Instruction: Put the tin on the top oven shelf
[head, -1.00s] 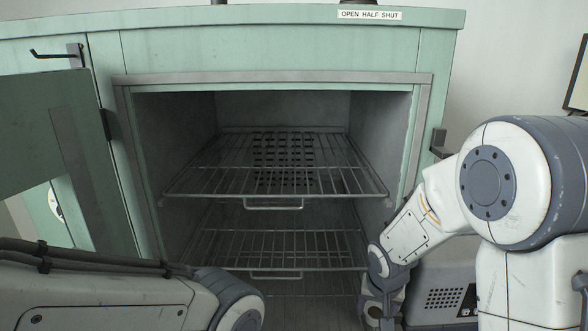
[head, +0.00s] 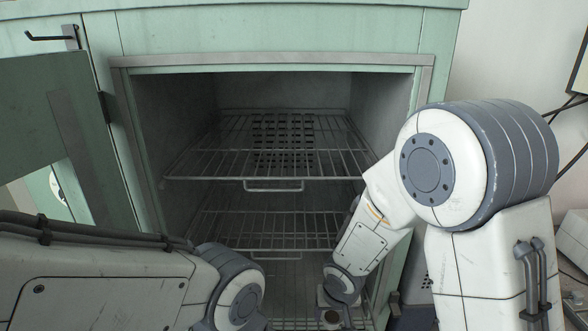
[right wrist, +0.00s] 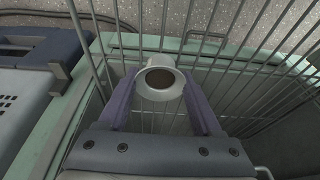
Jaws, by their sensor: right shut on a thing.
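The tin (right wrist: 160,82) is a small pale round vessel with a brown middle, between my right gripper's two purple-grey fingers in the right wrist view. My right gripper (right wrist: 158,92) is shut on it. In the head view this gripper (head: 335,318) is low at the bottom edge, in front of the oven opening's right half and below the top shelf. The top oven shelf (head: 215,165) is a bare wire rack with a front handle. My left arm crosses the lower left of the head view; its gripper is out of view.
The green oven (head: 270,25) is open, with its door (head: 60,120) swung out on the left. A lower wire shelf (head: 225,230) is bare. Metal walls bound the cavity. Wire bars lie close around the tin in the right wrist view. A grey vented unit (right wrist: 30,70) stands at left there.

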